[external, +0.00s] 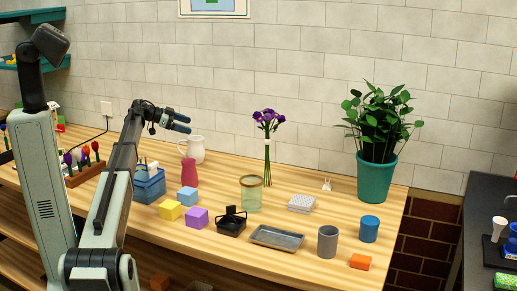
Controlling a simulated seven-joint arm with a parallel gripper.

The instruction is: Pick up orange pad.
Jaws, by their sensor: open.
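My gripper (188,124) is raised above the back left part of the table, fingers pointing right. It is open and nothing shows between its fingers. It is far to the left of the orange pad and well above the table. The orange pad is fully in view.
A grey cup (328,242) and a blue cylinder (369,228) stand close to the pad. A metal tray (277,238), glass jar (252,194), purple flowers (268,121) and potted plant (376,180) occupy the middle and back. The table's right edge is close to the pad.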

